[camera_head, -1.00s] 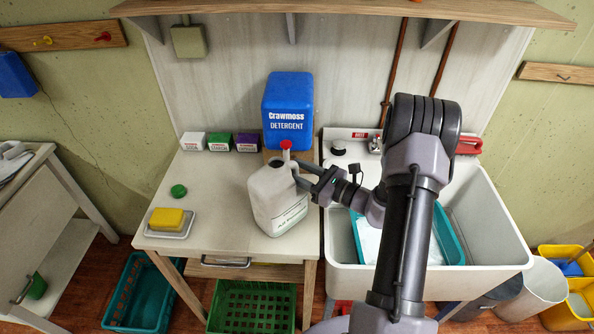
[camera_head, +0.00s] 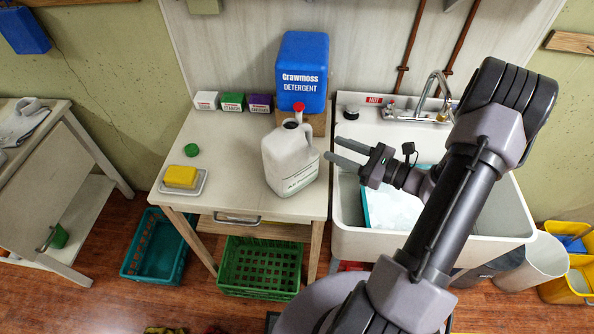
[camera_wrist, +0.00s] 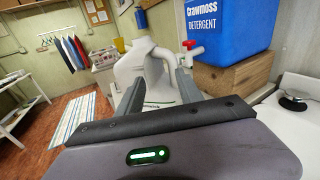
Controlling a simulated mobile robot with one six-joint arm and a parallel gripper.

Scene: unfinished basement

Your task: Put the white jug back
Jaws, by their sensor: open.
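The white jug (camera_head: 290,165) stands upright on the small table (camera_head: 237,193), near its right edge, with its dark neck opening uncapped. It also shows in the wrist view (camera_wrist: 143,68), beyond my fingers. My gripper (camera_head: 333,149) is open and empty, just right of the jug and apart from it, fingers pointing at its handle side. A blue detergent container (camera_head: 303,65) with a red tap (camera_head: 299,107) sits on a wooden block behind the jug, the tap just above and behind the neck. A green cap (camera_head: 191,150) lies on the table to the left.
A yellow sponge (camera_head: 181,176) lies on a dish at the table's left. Small white, green and purple boxes (camera_head: 232,102) stand at the back. The sink (camera_head: 420,243) with a teal tray is right of the table. The table's middle is clear. Crates stand on the floor below.

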